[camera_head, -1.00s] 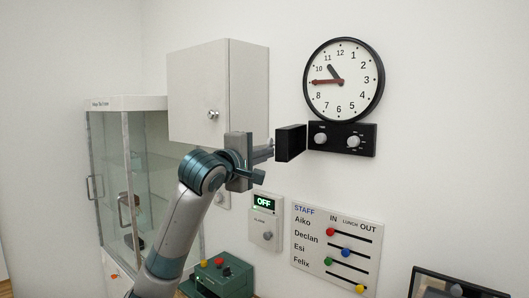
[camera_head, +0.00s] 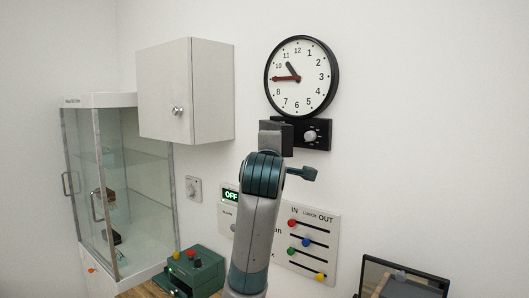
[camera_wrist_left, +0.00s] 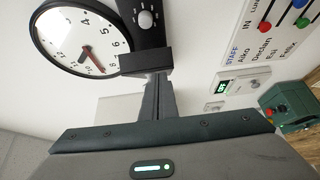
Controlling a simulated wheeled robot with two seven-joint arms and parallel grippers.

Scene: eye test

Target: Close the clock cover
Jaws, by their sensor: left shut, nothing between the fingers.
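The round clock (camera_head: 301,77) hangs on the wall above a black knob panel (camera_head: 322,143). One knob (camera_head: 311,136) shows; the other is hidden behind my left gripper (camera_head: 276,138). In the left wrist view the gripper (camera_wrist_left: 157,78) is shut and empty, its fingertips at the dark block of the clock cover (camera_wrist_left: 146,64). Whether they touch is unclear. The cover stands at the near end of the panel (camera_wrist_left: 141,33), and one knob (camera_wrist_left: 145,18) shows beyond it. The cover's exact angle is hard to tell. My right gripper is not in view.
A white wall cabinet (camera_head: 206,90) and a glass case (camera_head: 140,180) stand to the left. Below are the OFF display box (camera_head: 231,196), a staff board (camera_head: 318,262) and a green box (camera_head: 205,272). A dark screen (camera_head: 400,278) is at lower right.

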